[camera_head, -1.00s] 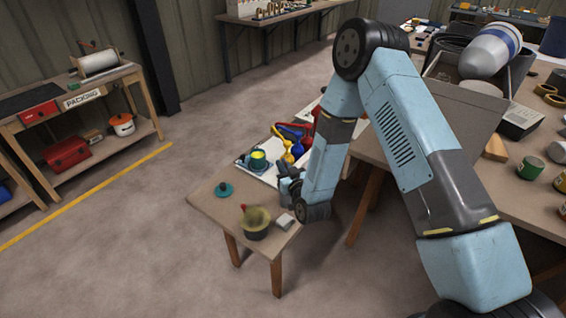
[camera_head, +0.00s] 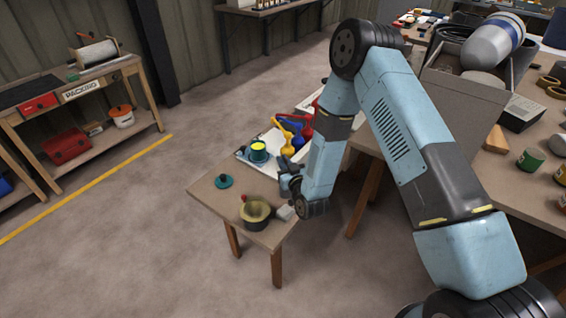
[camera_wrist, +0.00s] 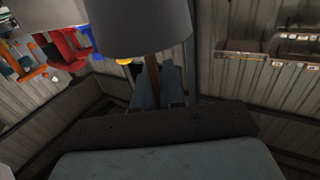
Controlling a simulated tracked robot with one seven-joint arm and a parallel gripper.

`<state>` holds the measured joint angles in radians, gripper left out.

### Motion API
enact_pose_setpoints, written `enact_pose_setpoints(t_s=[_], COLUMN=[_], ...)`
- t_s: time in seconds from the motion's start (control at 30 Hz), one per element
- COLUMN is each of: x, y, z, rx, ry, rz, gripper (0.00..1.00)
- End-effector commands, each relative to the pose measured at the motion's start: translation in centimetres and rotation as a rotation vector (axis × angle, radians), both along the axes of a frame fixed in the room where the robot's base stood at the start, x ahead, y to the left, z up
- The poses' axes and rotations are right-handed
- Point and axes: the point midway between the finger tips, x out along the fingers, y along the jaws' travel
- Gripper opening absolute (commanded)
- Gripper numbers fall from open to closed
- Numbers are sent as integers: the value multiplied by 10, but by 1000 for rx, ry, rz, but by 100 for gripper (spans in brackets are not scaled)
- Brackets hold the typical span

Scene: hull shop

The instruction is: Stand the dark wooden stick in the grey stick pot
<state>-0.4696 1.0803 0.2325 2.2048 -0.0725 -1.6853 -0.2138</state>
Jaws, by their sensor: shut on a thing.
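In the wrist view my gripper (camera_wrist: 160,92) is shut on the dark wooden stick (camera_wrist: 152,72). The stick is a thin brown length between the fingers. Its upper end in the picture meets a large grey round-walled thing (camera_wrist: 140,28), which looks like the grey stick pot. I cannot tell whether the stick is inside it or behind its edge. In the head view my gripper (camera_head: 287,180) is over the right side of the small wooden table. The stick cannot be made out there, and my arm hides part of the table.
On the small table (camera_head: 208,198) stand a dark bowl-like pot (camera_head: 256,222), a teal lid (camera_head: 222,182) and a pale block (camera_head: 286,213). A teal cup (camera_head: 258,152) and several coloured funnels (camera_head: 289,132) are behind.

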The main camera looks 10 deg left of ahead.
Motion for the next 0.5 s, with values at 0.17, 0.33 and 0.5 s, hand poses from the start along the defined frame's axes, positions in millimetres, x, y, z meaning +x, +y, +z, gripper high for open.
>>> enact_pose_setpoints(t_s=[0.17, 0.33, 0.5], x=[0, 0, 0], y=[0, 0, 0], z=[0, 0, 0], rx=[0, 0, 0], ry=[0, 0, 0], rz=[0, -1, -1], gripper=[23, 39, 39])
